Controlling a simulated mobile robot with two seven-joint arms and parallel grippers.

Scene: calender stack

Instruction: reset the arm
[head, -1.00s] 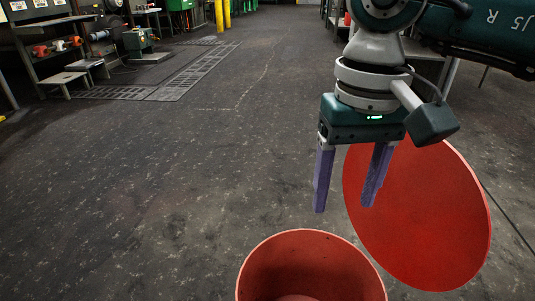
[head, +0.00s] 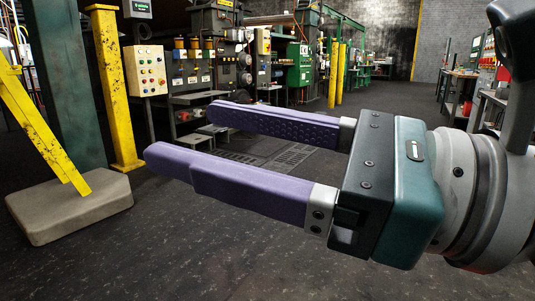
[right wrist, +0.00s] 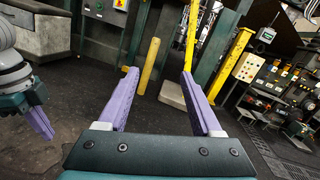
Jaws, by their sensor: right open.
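My right gripper (head: 182,133) fills the middle of the head view, close up, with its two long purple fingers spread apart and pointing left. Nothing is between the fingers. In the right wrist view the same open gripper (right wrist: 158,75) points ahead over the floor. My left gripper (right wrist: 45,128) shows at the left edge of the right wrist view, its purple fingers pointing down. Its fingers overlap from this side, so their gap is hidden. The left arm is out of the head view.
A yellow post (head: 116,90) and a grey block (head: 70,206) with a yellow frame stand at the left. A control box (head: 146,71) and machinery line the back. Dark floor (head: 200,260) is open below the gripper. Another yellow post (right wrist: 149,65) shows in the right wrist view.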

